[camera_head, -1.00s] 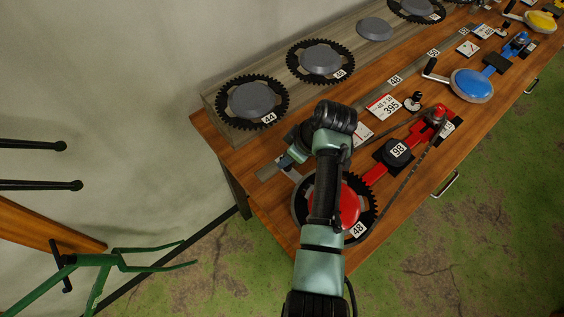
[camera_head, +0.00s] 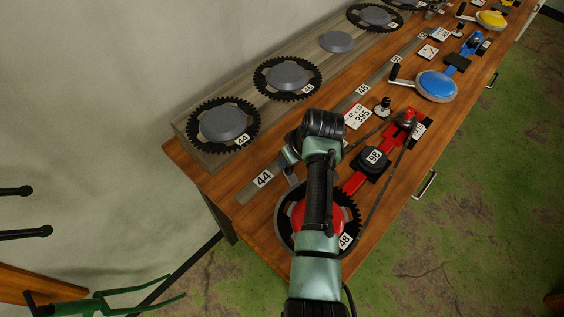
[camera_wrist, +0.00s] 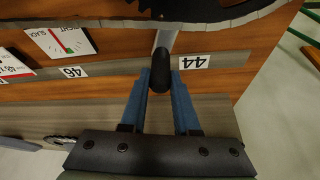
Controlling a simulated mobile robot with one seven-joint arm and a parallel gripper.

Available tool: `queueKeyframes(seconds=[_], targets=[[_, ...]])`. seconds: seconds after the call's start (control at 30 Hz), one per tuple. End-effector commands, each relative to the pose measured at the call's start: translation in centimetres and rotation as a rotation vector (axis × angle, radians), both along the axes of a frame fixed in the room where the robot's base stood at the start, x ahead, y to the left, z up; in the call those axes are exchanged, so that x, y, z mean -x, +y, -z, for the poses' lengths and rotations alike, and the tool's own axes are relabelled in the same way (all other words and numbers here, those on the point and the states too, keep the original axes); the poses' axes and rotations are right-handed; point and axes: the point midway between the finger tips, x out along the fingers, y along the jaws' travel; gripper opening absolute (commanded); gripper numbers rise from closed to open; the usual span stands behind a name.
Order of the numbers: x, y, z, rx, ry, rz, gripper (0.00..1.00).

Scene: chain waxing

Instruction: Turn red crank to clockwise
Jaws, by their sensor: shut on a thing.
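The red crank's red hub (camera_head: 300,216) sits on a black chainring labelled 48 near the table's front-left corner, partly hidden behind my arm. A chain runs from the ring to a small cog at the far end of the red arm (camera_head: 354,183). In the wrist view, the crank's metal arm (camera_wrist: 165,40) ends in a black handle (camera_wrist: 161,78) between the blue fingers of my gripper (camera_wrist: 161,88). My gripper is shut on this handle. In the head view the handle and fingertips are mostly hidden by my wrist, just above the hub.
A raised grey wooden shelf (camera_head: 212,160) with several black chainrings runs along the wall. A numbered rail (camera_head: 245,190) lies in front of it. A blue crank (camera_head: 437,86) and a yellow crank (camera_head: 491,19) are farther along the table. A green stand (camera_head: 100,306) is at lower left.

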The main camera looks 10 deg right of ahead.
Motion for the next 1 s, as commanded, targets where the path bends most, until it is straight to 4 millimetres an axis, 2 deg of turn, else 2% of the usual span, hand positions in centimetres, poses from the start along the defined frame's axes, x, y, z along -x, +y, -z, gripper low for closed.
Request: queueKeyframes(seconds=[0.4,1.0], targets=[[-0.5,-1.9,-0.3,0.001,-0.006,0.124,0.00],[-0.6,-2.2,-0.3,0.002,-0.006,0.148,0.00]])
